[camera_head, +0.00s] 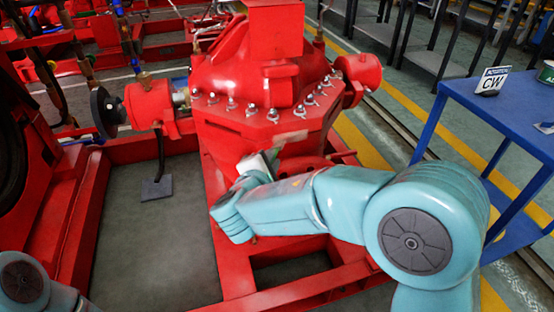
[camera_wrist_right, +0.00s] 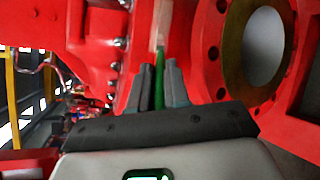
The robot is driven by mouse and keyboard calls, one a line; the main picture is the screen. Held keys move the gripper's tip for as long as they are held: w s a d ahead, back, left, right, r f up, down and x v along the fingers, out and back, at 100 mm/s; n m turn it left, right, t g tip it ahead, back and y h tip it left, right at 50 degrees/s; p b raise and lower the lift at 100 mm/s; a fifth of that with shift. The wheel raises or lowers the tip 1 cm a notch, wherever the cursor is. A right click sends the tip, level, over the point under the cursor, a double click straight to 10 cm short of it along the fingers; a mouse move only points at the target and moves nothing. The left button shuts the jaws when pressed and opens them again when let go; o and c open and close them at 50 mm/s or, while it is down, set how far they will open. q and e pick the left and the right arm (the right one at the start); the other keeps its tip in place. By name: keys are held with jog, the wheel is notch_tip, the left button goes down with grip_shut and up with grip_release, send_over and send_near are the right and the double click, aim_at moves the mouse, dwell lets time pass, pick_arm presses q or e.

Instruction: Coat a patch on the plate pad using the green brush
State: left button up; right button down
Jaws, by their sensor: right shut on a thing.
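My right gripper (camera_wrist_right: 158,82) is shut on the green brush (camera_wrist_right: 159,92), whose green handle shows between the two grey fingers in the right wrist view. The handle points up toward a pale tan strip (camera_wrist_right: 162,24) on the red casing; I cannot tell whether the strip is the bristles or the plate pad. In the head view, my right gripper (camera_head: 262,161) is at the front of the red pump casing, partly hidden by my wrist. A tan patch (camera_head: 289,137), perhaps the plate pad, shows just above it. The brush is hidden there. My left gripper is out of view.
The red casing (camera_head: 255,75) has a bolted flange and stands on a red frame (camera_head: 285,297). A round flanged opening (camera_wrist_right: 262,48) lies right of the fingers. A blue table (camera_head: 510,115) with a CW sign (camera_head: 491,82) stands at the right.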

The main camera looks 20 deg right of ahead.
jog(key=shift+s+a, duration=0.1)
jog(key=shift+a, duration=1.15)
jog(key=shift+s, duration=0.1)
jog(key=shift+s+d+b, duration=0.1)
jog(key=shift+s+b, duration=1.05)
jog(key=shift+s, duration=1.75)
